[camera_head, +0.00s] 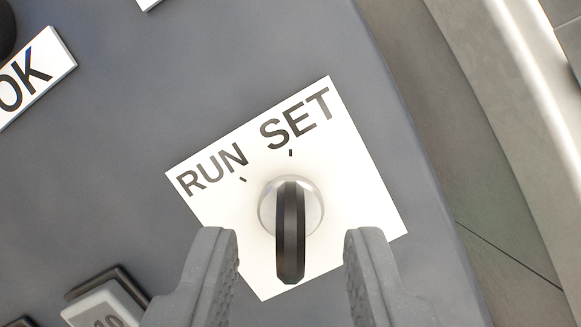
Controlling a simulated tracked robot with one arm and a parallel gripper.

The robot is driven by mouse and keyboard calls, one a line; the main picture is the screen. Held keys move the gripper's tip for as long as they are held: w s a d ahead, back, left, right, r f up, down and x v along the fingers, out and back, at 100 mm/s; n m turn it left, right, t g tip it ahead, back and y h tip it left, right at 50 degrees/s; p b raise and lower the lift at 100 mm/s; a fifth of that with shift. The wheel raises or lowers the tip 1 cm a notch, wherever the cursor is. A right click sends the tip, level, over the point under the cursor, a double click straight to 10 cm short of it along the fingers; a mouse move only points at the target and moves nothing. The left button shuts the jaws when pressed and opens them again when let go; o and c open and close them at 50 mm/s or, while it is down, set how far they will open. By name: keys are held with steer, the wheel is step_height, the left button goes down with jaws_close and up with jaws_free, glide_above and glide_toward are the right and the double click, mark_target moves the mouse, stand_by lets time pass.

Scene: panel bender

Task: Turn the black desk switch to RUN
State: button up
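The black desk switch (290,232) has a bar-shaped knob on a round silver base. It sits on a white label plate (345,200) printed RUN on the left and SET on the right, each with a small tick mark. The knob stands nearly vertical in the picture, its upper end in line with the SET tick. My gripper (290,250) is open, with one grey finger on each side of the knob's lower part. A clear gap shows between each finger and the knob. Nothing is held.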

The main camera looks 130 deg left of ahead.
mark_target(290, 230)
steer(key=shift+x, duration=1.35)
